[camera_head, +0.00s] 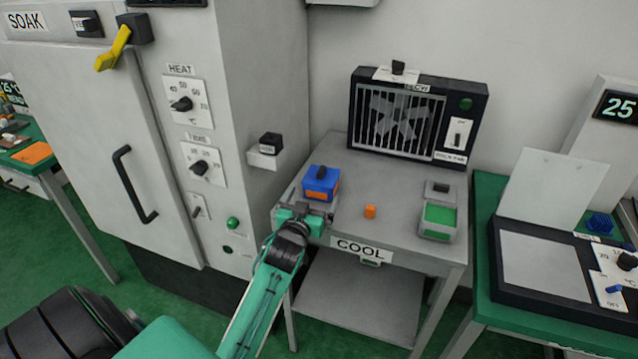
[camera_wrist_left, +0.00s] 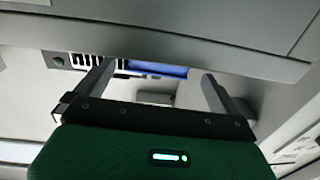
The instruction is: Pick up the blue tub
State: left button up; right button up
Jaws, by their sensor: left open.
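The blue tub (camera_head: 321,182) stands on the left part of the grey COOL table (camera_head: 400,232). It has a dark knob on top and an orange patch on its front. My left gripper (camera_head: 308,209) is at the table's front left edge, just in front of the tub and lower in the picture. In the left wrist view its two fingers (camera_wrist_left: 155,76) are spread with nothing held between them. A blue strip (camera_wrist_left: 160,69), likely the tub, shows between the fingertips, partly hidden by a grey band. My right gripper is not in view.
A fan unit (camera_head: 414,118) stands at the table's back. The SOAK cabinet (camera_head: 235,110) rises close on the left. The table's middle is mostly clear.

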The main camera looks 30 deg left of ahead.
aim_at(320, 181)
pick_arm(q)
jog(key=x, duration=0.6)
jog(key=shift+w+a+p, duration=0.2)
jog(key=shift+w+p, duration=0.1)
jog(key=shift+w, duration=0.4)
jog(key=shift+w+a, duration=0.1)
jog(key=shift+w, duration=0.05)
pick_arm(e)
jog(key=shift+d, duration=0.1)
